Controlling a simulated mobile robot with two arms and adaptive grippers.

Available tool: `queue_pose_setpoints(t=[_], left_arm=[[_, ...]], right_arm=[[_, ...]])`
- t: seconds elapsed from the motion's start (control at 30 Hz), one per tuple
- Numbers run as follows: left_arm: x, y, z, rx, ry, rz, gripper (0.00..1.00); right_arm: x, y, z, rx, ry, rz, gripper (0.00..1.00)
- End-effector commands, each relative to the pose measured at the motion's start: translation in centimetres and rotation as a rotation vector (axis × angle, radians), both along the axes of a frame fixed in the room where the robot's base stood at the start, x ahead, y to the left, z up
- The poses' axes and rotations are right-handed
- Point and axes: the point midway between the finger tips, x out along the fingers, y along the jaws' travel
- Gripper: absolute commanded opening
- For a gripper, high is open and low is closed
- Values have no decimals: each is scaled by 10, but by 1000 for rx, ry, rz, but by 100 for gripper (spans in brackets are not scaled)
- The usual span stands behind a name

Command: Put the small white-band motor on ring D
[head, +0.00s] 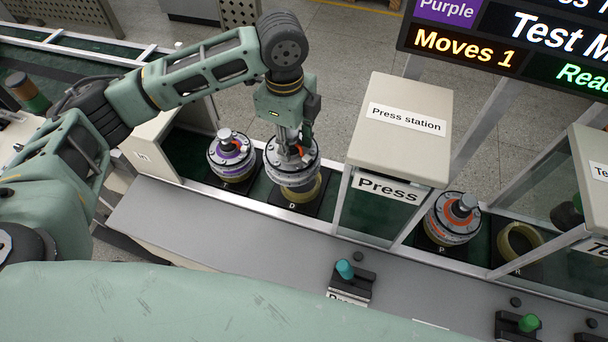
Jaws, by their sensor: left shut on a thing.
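The white-band motor (292,178) is a round grey-and-white part in the head view, left of the press station. My left gripper (292,150) points down and is shut on the top of this motor. Ring D (314,192) is a yellowish ring on a dark pad marked D. The motor is upright and directly over ring D, covering most of it. I cannot tell whether the motor rests fully on the ring or is slightly above it. My right gripper is not in view.
A purple-band motor (231,160) stands close on the left. The press station (399,118) stands just to the right, then an orange-band motor (450,222) and an empty ring (503,243). A grey ledge (250,240) with a teal-knobbed control (346,269) runs in front.

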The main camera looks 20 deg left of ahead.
Motion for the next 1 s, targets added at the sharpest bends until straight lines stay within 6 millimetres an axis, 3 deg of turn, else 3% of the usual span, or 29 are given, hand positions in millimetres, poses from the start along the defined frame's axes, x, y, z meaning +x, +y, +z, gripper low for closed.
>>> queue_pose_setpoints(t=[0.2,0.43,0.67,1.0], left_arm=[[19,-5,1,5,-9,-335,0],[30,-7,-2,13,-10,-579,0],[33,-8,-12,15,-8,-665,0],[33,-8,-60,15,-8,-668,0]], right_arm=[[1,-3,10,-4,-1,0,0],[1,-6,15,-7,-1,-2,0],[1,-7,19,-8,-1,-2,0],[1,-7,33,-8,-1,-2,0]])
